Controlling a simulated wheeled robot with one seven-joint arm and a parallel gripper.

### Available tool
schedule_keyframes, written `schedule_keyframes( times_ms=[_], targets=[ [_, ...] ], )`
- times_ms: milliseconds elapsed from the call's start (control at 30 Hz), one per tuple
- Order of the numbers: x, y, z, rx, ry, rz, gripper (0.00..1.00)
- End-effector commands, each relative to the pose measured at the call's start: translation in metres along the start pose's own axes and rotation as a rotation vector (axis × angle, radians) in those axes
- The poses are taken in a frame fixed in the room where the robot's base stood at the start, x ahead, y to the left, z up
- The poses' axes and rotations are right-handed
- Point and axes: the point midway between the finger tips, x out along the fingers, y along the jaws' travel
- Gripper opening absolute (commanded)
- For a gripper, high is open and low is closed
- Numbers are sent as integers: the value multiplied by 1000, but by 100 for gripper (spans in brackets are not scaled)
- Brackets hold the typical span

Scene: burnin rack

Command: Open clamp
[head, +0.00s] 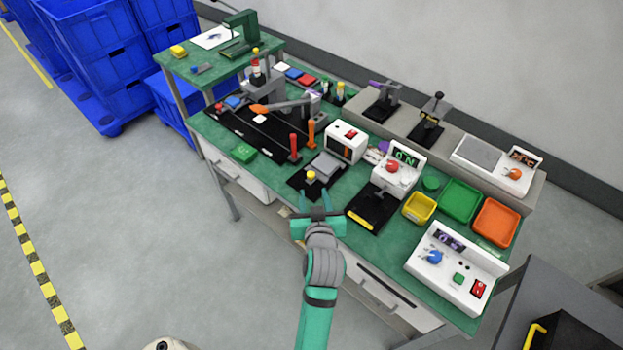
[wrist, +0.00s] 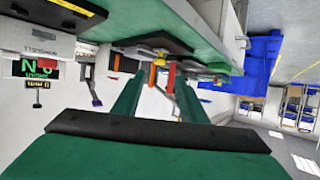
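My gripper (head: 316,198) is open and empty, at the front edge of the green workbench. Just beyond it is a black-based fixture with a grey plate (head: 326,165) and a yellow knob (head: 311,175). Upright red (head: 293,148) and orange (head: 311,133) handles stand behind it; they look like clamp levers. Another lever with an orange tip (head: 258,109) lies over the black strip at the back left. Which one is the clamp, I cannot tell. In the wrist view, the red handle (wrist: 171,78) and orange handle (wrist: 153,73) show beyond my open fingers (wrist: 156,100), apart from them.
A white box with a red switch (head: 346,141) and a display unit with a red knob (head: 399,166) stand right of the fixture. Yellow (head: 419,208), green and orange trays lie farther right. Floor on the left is clear.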

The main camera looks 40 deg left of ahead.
Motion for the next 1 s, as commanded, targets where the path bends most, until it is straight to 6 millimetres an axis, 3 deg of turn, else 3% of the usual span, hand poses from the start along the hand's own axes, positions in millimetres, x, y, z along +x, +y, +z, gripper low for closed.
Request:
schedule_keyframes(
  times_ms=[400, 600, 1000],
  targets=[
    [68, 0, -1, -1, 1, 0, 39],
    [92, 0, 0, -1, 0, 2, 39],
    [102, 1, 0, 0, 2, 2, 39]
  ],
)
